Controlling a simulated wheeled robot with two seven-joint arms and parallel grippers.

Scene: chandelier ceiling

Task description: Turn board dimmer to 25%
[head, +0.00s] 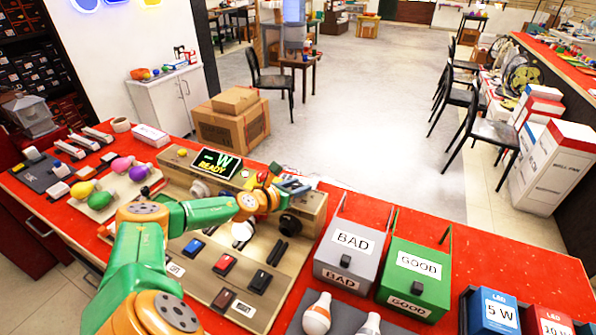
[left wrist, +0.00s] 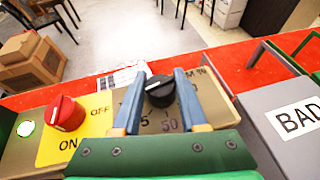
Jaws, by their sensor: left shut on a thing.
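The dimmer is a black round knob (left wrist: 160,92) on the tan board, with a printed scale around it that shows a 50. A white pointer mark on the knob points to the left in the left wrist view. My left gripper (left wrist: 159,86) has its two blue fingers on either side of the knob and is shut on it. My right gripper is not in view.
A red ON/OFF knob (left wrist: 65,113) on a yellow plate is left of the dimmer. A display (head: 217,163) reads READY. A grey BAD box (head: 343,268) and a green GOOD box (head: 416,283) stand right of the board. Several bulbs lie at the left.

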